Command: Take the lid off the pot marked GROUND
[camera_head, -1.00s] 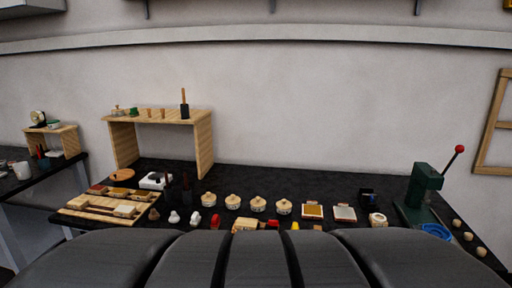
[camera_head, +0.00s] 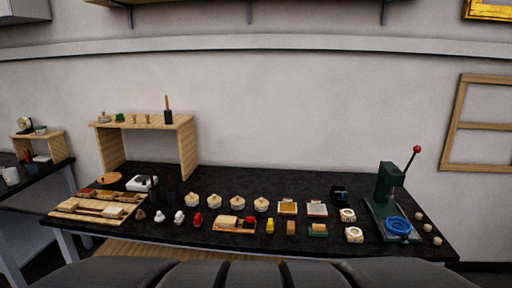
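Several small round cream pots with knobbed lids stand in a row near the middle of the dark bench (camera_head: 325,183). From the left they include one pot (camera_head: 193,200), a second (camera_head: 215,202), a third (camera_head: 238,203) and one at the right end (camera_head: 262,204). All appear to have their lids on. Their labels are too small to read, so I cannot tell which is marked GROUND. My gripper is not in view.
A wooden shelf stand (camera_head: 187,150) rises at the back left. A wooden tray of blocks (camera_head: 76,211) lies at the left front. A green press (camera_head: 385,187) with a red-knobbed lever stands at the right. Small blocks and figures line the bench front.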

